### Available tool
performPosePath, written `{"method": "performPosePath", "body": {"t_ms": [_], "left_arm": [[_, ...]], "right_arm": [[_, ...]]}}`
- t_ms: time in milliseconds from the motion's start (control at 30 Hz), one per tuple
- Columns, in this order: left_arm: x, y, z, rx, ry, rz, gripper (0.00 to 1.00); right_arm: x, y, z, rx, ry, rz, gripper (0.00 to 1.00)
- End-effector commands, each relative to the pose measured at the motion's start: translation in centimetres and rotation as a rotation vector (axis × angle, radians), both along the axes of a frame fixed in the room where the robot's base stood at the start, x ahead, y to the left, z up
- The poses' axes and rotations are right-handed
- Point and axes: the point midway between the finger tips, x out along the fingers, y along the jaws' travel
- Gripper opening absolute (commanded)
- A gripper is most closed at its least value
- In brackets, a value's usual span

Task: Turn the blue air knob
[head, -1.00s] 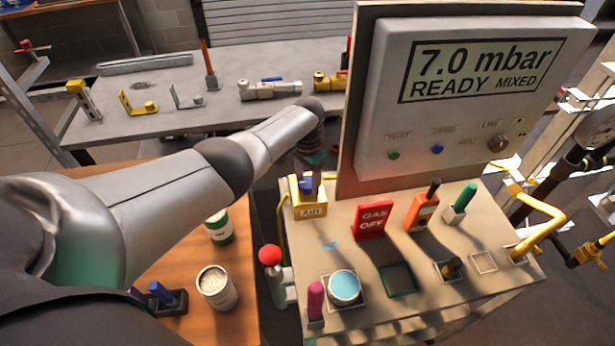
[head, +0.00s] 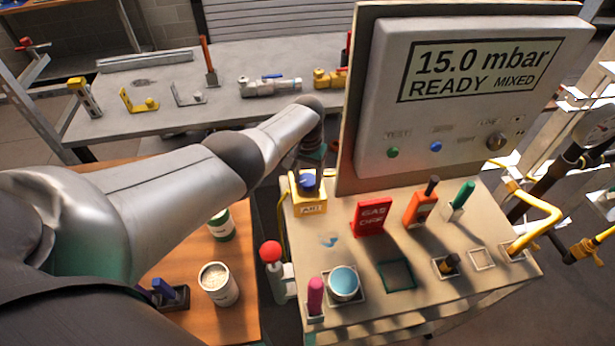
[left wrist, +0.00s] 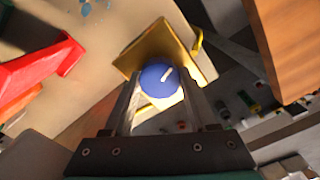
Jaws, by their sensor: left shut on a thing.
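The blue air knob (head: 306,183) sits on a yellow box labelled AIR (head: 312,207) at the left rear corner of the bench top, beside the display panel. My left gripper (head: 309,169) reaches it from above and behind. In the left wrist view the round blue knob (left wrist: 157,79), with a white mark on its face, is between the two fingers of my left gripper (left wrist: 160,88). The fingers are shut on its sides. The yellow box (left wrist: 160,44) shows beyond it. My right gripper is not in view.
The panel display (head: 480,68) reads 15.0 mbar, READY, MIXED. A red GAS OFF sign (head: 372,216) stands right of the box. An orange device (head: 421,209) and a red-topped fitting (head: 271,252) are nearby. A white can (head: 218,284) stands on the wooden table.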

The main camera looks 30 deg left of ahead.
Motion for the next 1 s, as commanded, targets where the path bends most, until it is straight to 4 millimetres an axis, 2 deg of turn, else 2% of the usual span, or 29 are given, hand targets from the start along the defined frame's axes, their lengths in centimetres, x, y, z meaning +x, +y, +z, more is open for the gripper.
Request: {"method": "performPosePath", "body": {"t_ms": [200,233,467,767,867,1000], "left_arm": [[0.1,0.1,0.1,0.001,-0.002,-0.001,0.03],[0.1,0.1,0.1,0.001,-0.003,-0.001,0.61],[0.1,0.0,0.1,0.001,-0.002,-0.002,0.86],[0.0,0.0,0.2,0.0,-0.001,-0.002,0.89],[0.0,0.0,0.8,0.0,-0.001,-0.001,0.89],[0.1,0.0,2.7,0.0,-0.004,-0.001,0.89]], "right_arm": [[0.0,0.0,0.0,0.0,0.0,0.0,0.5],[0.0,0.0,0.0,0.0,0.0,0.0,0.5],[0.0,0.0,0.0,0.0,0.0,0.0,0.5],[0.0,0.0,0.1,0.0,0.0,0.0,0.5],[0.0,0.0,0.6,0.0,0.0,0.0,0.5],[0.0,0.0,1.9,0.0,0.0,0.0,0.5]]}}
